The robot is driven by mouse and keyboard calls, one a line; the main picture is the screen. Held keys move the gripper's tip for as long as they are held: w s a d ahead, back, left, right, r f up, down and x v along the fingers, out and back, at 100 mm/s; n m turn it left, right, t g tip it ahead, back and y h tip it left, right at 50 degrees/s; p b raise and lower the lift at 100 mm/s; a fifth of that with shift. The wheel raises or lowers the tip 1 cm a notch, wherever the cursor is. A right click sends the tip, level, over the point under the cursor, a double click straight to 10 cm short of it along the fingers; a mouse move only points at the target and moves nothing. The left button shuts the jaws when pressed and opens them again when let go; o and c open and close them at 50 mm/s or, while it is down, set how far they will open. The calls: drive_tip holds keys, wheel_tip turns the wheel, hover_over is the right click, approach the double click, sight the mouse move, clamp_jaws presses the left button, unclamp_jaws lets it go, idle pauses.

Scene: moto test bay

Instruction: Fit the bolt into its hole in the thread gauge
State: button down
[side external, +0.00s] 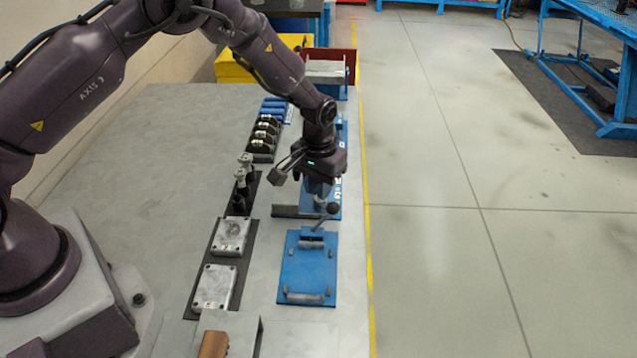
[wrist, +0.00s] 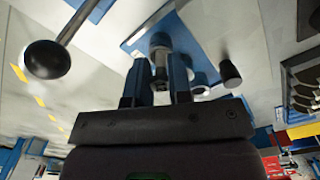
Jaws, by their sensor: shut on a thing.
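My gripper (side external: 319,193) points down over a blue fixture plate (side external: 331,212) near the right edge of the bench. In the wrist view my gripper (wrist: 158,82) is shut on the bolt (wrist: 160,61), a grey metal piece between its two blue-tinted fingers. The bolt is mostly hidden by my gripper in the side view. A blue plate (wrist: 139,36) lies beyond the bolt in the wrist view. Which part is the thread gauge, and where its hole is, I cannot tell. Whether the bolt touches anything is unclear.
A black ball-ended lever (side external: 333,208) rises beside my gripper; its knob (wrist: 47,60) looms close in the wrist view. A blue clamp plate (side external: 308,273) lies in front. Grey metal blocks (side external: 214,286) and upright dark pieces (side external: 240,195) stand left. The bench's left side is clear.

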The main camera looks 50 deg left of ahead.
idle(0.4)
drive_tip(key=c, duration=1)
unclamp_jaws()
drive_tip(key=shift+o, duration=0.2)
drive_tip(key=shift+r, duration=3.5)
drive_tip(key=s+a+r+m+t, duration=0.3)
drive_tip(key=s+r+t, duration=0.2)
drive_tip(key=s+r, duration=1.8)
drive_tip(key=s, duration=0.4)
drive_tip(key=shift+r+t, duration=0.2)
drive_tip(key=shift+t, duration=0.1)
